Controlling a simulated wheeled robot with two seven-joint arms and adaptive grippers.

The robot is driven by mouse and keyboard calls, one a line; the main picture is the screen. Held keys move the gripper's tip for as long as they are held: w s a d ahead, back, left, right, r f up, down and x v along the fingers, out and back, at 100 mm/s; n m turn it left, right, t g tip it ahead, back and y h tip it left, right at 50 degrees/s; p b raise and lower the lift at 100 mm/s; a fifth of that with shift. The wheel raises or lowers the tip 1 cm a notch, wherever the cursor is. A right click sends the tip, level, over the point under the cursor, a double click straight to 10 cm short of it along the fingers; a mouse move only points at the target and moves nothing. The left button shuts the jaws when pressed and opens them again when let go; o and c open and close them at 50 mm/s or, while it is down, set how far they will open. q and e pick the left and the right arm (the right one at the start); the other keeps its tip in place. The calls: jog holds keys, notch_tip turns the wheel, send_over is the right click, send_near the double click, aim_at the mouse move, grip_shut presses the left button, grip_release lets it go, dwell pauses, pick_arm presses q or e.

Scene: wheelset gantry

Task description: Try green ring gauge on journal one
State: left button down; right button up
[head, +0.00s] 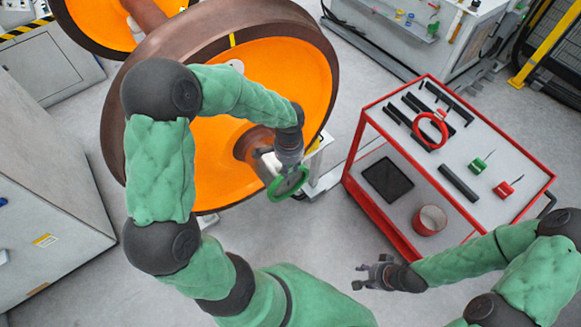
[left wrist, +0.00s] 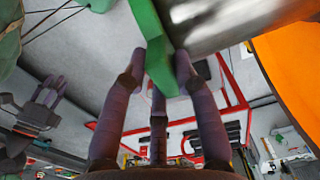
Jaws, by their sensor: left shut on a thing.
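The green ring gauge (head: 288,184) is held by my left gripper (head: 289,165) near the end of the axle journal (head: 268,163), in front of the orange wheel (head: 225,100). In the left wrist view the fingers (left wrist: 160,70) are shut on the green ring (left wrist: 150,35). The bare metal journal (left wrist: 218,22) is close at its right. I cannot tell whether the ring's edge overlaps the journal's end. My right gripper (head: 374,272) is empty, with its fingers apart, above the floor left of its arm; it also shows in the left wrist view (left wrist: 40,107).
A red-framed cart (head: 450,215) stands at right. Grey cabinets (head: 45,200) stand at left.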

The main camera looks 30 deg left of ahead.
pick_arm(q)
jog(key=shift+w+a, duration=0.35)
jog(key=shift+a, duration=0.5)
jog(key=shift+w+a, duration=0.35)
jog(key=shift+a, duration=0.5)
jog(key=shift+d, duration=0.15)
dwell(0.3)
jog(key=s+d+b, duration=0.1)
jog(key=s+d, duration=0.3)
jog(key=d, duration=0.5)
jog(key=shift+d+b, duration=0.2)
jog(key=shift+b, duration=0.15)
dwell(0.9)
dwell(0.5)
